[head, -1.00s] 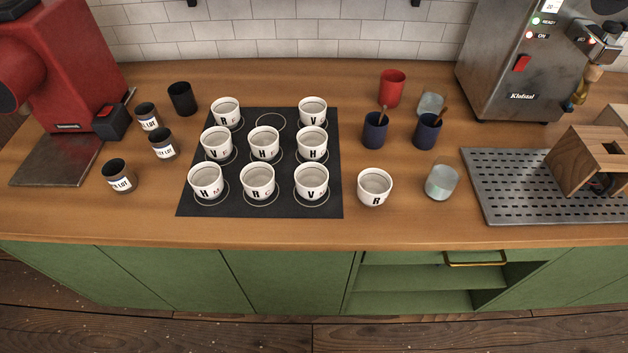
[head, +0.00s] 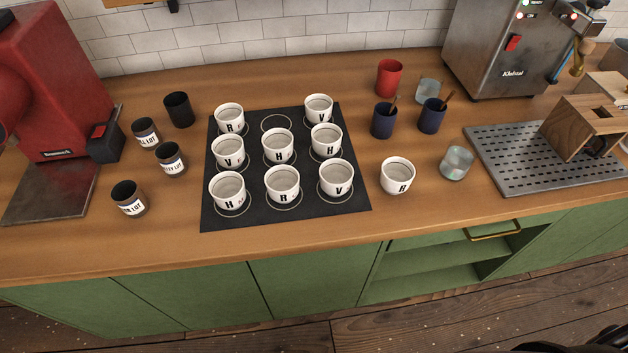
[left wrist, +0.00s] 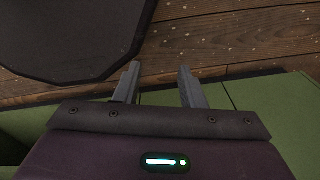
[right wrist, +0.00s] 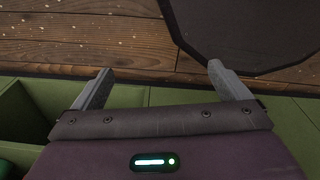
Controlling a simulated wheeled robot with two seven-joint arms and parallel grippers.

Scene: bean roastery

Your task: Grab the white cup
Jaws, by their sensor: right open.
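Several white cups with black letters stand upright on a dark mat (head: 300,211) with printed rings; one is the front-left cup (head: 227,190). Another white cup (head: 397,176), lettered R, stands alone on the wooden counter just right of the mat. One ring in the mat's back row is empty. My left gripper (left wrist: 159,70) is open and empty, its fingers moderately apart. My right gripper (right wrist: 160,69) is open and empty, its fingers wider apart. Both wrist views show floor and green cabinet below the fingers, with no cup. Neither gripper shows in the head view.
A glass (head: 457,163) and a metal drip tray (head: 502,170) are right of the lone cup. Behind it stand blue cups (head: 384,121) holding sticks and a red cup (head: 389,77). Dark labelled jars (head: 129,198) and a red machine (head: 50,85) are at left. The counter's front strip is clear.

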